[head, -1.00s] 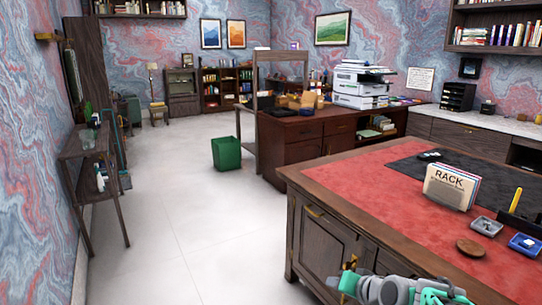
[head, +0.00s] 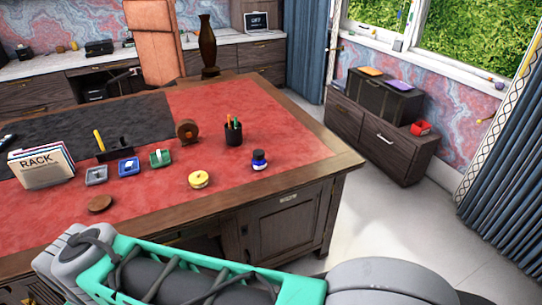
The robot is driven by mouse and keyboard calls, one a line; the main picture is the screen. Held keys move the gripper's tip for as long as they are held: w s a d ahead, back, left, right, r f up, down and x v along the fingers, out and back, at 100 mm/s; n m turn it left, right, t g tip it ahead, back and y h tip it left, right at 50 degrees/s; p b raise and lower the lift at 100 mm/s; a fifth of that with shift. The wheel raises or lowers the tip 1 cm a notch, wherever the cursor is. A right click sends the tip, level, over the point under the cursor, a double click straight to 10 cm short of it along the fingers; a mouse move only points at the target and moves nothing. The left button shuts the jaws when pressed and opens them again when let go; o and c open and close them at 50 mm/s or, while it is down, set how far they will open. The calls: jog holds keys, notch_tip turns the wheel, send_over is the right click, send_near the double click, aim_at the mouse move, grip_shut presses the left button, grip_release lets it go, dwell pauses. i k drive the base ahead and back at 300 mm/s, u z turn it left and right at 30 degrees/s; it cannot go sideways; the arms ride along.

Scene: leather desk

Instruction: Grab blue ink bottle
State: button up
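A small blue ink bottle (head: 259,161) with a dark cap stands upright on the red leather top of the desk (head: 305,145), near its front right part. A black pen cup (head: 233,135) stands behind it and a yellow round item (head: 199,180) lies to its left. My arm crosses the bottom of the head view, in front of the desk and well apart from the bottle. My gripper's fingertips cannot be made out, so whether it is open or shut is not shown.
The leather right of the bottle is clear. A cabinet (head: 380,135) stands under the window.

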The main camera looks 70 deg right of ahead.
aim_at(256, 165)
jog(key=z, duration=3.7)
jog(key=i, duration=1.1)
jog(key=u, duration=4.35)
